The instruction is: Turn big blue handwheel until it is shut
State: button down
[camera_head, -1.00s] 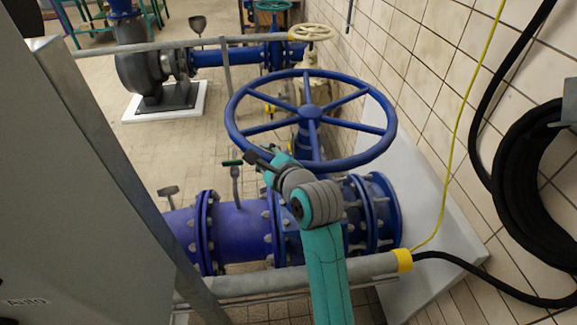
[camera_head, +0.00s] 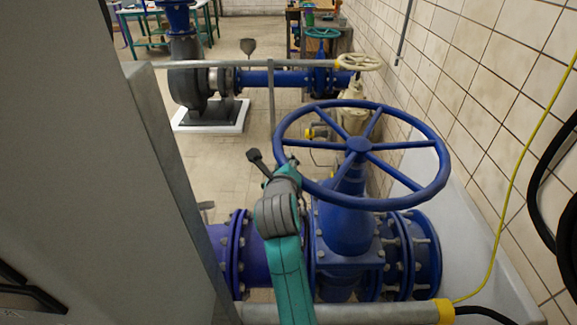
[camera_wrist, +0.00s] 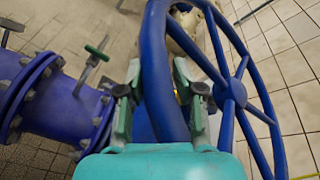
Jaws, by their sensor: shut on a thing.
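The big blue handwheel (camera_head: 358,144) lies roughly level on top of a blue valve body (camera_head: 346,225) in the head view. It has several spokes meeting at a central hub. In the wrist view its rim (camera_wrist: 157,70) runs between the two teal fingers of my gripper (camera_wrist: 165,95), and the hub and spokes show to the right. My gripper is shut on the rim. In the head view my gripper (camera_head: 285,165) is at the rim's left near side, partly hidden by my teal arm.
A grey rail (camera_head: 370,312) with a yellow end runs in front of the valve. A grey cabinet (camera_head: 80,180) fills the left. A tiled wall (camera_head: 500,120) with black hose and yellow cable stands at right. A smaller cream handwheel (camera_head: 360,62) is behind.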

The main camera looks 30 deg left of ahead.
jog(key=shift+s+a+f, duration=0.15)
jog(key=shift+a+f, duration=0.1)
jog(key=shift+f, duration=0.1)
jog(key=c, duration=0.8)
grip_release()
jog(key=shift+a, duration=0.15)
jog(key=shift+c, duration=0.2)
jog(key=shift+r, duration=0.1)
jog(key=shift+r, duration=0.1)
jog(key=v, duration=1.2)
